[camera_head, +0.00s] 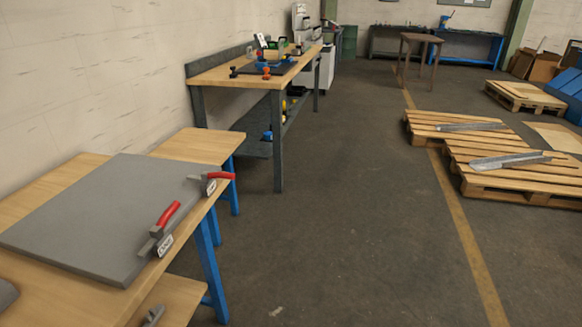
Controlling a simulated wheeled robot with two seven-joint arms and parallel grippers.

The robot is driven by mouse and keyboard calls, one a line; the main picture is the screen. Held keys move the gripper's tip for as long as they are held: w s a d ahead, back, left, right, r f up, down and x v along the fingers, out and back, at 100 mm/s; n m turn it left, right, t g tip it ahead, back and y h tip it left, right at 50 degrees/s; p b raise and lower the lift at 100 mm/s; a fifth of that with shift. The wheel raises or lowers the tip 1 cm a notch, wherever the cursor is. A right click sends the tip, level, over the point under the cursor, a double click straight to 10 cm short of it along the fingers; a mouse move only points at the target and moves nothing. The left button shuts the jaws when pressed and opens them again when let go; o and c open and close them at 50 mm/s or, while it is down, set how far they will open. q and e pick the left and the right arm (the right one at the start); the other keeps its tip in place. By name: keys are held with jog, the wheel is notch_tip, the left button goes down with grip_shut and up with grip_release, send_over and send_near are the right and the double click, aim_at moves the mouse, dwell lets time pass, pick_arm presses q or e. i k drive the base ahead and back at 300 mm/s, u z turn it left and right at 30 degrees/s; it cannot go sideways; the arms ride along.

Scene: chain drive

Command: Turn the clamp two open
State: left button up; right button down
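Two clamps with red handles sit at the right edge of a grey plate (95,225) on a wooden-topped workbench at the left. The nearer clamp (160,232) has its red handle slanting up to the right. The farther clamp (211,184) has its red handle lying nearly level and pointing right, past the bench edge. Each has a small white label, too small to read, so I cannot tell which is clamp two. I cannot make out either of my grippers.
A small grey part (153,316) is cut off at the bottom edge; I cannot tell what it is. A second workbench (215,79) with tools stands behind. Pallets (510,199) with metal pieces lie at the right. The floor (340,220) between is clear.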

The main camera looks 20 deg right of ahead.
aim_at(206, 176)
jog(key=z, duration=1.2)
jog(key=i, duration=0.75)
jog(key=u, duration=2.15)
